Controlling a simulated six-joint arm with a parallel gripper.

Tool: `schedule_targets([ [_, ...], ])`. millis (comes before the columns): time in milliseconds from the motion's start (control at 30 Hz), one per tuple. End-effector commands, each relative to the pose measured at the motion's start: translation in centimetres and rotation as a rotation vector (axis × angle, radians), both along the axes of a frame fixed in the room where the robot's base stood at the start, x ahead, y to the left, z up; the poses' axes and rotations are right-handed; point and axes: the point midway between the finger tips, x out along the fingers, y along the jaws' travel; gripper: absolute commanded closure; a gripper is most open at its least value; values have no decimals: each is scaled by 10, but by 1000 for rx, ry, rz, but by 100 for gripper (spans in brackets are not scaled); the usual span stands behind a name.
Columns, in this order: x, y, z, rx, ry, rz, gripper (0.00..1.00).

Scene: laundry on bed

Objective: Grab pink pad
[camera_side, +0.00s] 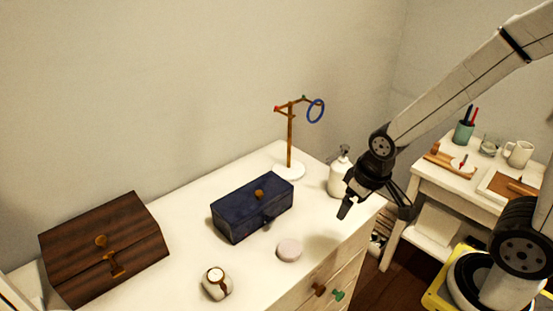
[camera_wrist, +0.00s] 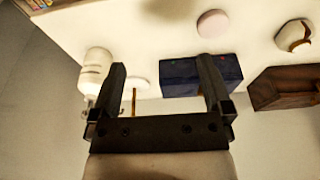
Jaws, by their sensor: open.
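The pink pad (camera_side: 289,249) is a small pale pink round disc lying on the white dresser top (camera_side: 180,262), in front of the dark blue box (camera_side: 252,207). It also shows in the wrist view (camera_wrist: 212,23), near the top and beyond my fingertips. My gripper (camera_side: 372,205) is above the right end of the dresser, to the right of the pad and apart from it. In the wrist view its two fingers (camera_wrist: 162,68) are spread with nothing between them.
A white pump bottle (camera_side: 338,176) stands close behind my gripper. A stand with a blue ring (camera_side: 290,140) is at the back. A watch on a cushion (camera_side: 216,284) and a brown wooden box (camera_side: 104,248) are to the left. The dresser around the pad is clear.

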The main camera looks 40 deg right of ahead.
Motion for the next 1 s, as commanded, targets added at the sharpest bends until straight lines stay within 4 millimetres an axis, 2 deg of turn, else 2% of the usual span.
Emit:
schedule_targets([
  [167,2,1,0,-2,2,17,0],
  [367,9,6,-4,-18,19,127,0],
  [567,25,17,-11,-44,48,358,0],
  [1000,62,51,-36,-84,97,973,0],
])
